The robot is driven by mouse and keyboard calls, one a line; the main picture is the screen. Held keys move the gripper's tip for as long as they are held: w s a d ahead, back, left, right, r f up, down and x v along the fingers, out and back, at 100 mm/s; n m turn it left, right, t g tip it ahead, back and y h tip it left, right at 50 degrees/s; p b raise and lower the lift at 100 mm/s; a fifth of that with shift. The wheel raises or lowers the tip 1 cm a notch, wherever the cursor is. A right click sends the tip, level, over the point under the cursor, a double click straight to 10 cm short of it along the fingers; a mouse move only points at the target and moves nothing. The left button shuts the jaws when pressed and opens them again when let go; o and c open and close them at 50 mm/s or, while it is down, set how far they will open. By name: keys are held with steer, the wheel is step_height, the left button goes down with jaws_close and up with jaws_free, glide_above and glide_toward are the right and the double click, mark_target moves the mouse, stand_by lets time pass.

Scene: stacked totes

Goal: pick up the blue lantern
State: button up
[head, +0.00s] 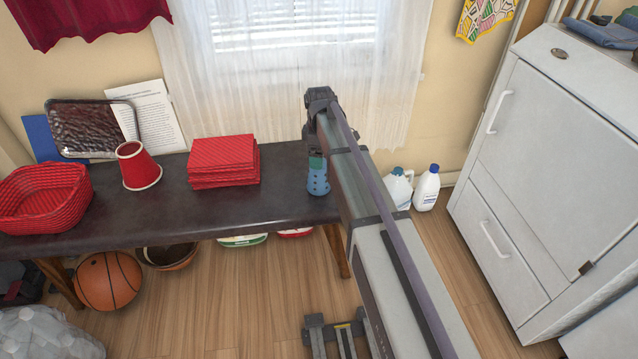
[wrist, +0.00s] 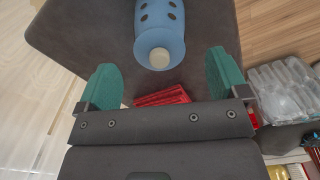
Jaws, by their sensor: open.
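The blue lantern (head: 318,182) stands upright near the right end of the dark table (head: 260,205). It has dark round holes in its side. In the wrist view the lantern (wrist: 160,22) is at the top middle, with a pale round end towards me. My gripper (head: 316,161) is at the lantern's top in the head view, where the arm hides part of it. In the wrist view my gripper (wrist: 161,62) is open and empty, its teal fingers wide apart. The lantern lies ahead, roughly centred between them; I cannot tell whether they touch it.
On the table to the left are a stack of red boxes (head: 223,163), a red cup (head: 137,167) and a red basket (head: 43,198). White jugs (head: 427,189) stand on the floor to the right, beside a white cabinet (head: 560,180). A basketball (head: 108,281) lies by the table.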

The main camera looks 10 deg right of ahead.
mark_target(319, 175)
step_height(319, 175, down, 5)
steer(key=b, duration=0.4)
steer(key=shift+w+a+f+b, duration=0.1)
steer(key=shift+f+b, duration=0.05)
steer(key=shift+b, duration=0.2)
steer(key=shift+r, duration=0.2)
steer(key=c, duration=1.5)
